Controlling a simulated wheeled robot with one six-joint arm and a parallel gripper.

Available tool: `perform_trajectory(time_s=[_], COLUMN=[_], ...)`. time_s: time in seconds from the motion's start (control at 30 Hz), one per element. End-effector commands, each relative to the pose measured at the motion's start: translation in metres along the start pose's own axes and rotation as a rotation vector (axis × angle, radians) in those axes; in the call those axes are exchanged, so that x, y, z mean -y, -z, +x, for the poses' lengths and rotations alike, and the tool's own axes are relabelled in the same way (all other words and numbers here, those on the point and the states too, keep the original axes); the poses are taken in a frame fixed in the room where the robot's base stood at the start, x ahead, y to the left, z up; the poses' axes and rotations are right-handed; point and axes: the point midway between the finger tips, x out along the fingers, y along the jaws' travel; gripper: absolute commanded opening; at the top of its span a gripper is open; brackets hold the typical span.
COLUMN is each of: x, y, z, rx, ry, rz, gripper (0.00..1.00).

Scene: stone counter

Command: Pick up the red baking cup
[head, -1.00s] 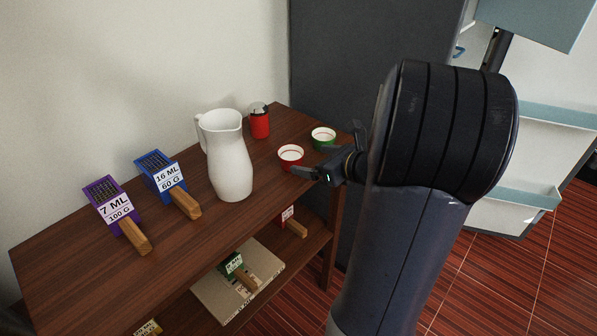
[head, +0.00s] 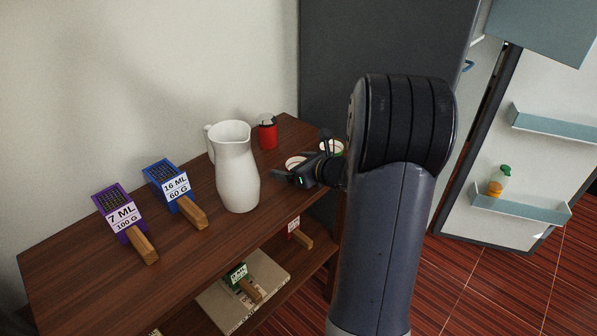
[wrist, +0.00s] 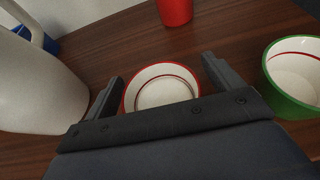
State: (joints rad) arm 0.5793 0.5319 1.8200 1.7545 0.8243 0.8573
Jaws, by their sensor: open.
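The red baking cup (wrist: 163,88) is a small round cup with a red rim and a white inside. It stands upright on the dark wooden top, and in the head view a sliver of it (head: 294,162) shows behind my gripper. In the wrist view my gripper (wrist: 160,72) is open, with one finger on each side of the cup. I cannot tell whether the fingers touch it. The cup's near side is hidden by the gripper body. My gripper (head: 298,168) also shows in the head view, low over the counter.
A green cup (wrist: 292,77) stands close at right. A white pitcher (head: 236,170) stands at left, and a red jar (head: 267,134) behind. A lower shelf holds a book (head: 262,277) and more scoops.

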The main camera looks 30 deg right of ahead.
Motion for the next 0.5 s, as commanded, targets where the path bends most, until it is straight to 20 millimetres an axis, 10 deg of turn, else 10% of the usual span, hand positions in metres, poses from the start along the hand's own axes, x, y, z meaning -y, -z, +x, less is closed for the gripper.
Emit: perform_trajectory(time_s=[0.5], x=[0.0001], y=[-0.0001], z=[-0.0006], rx=[0.0], ry=[0.0], rz=[0.0], gripper=[0.51])
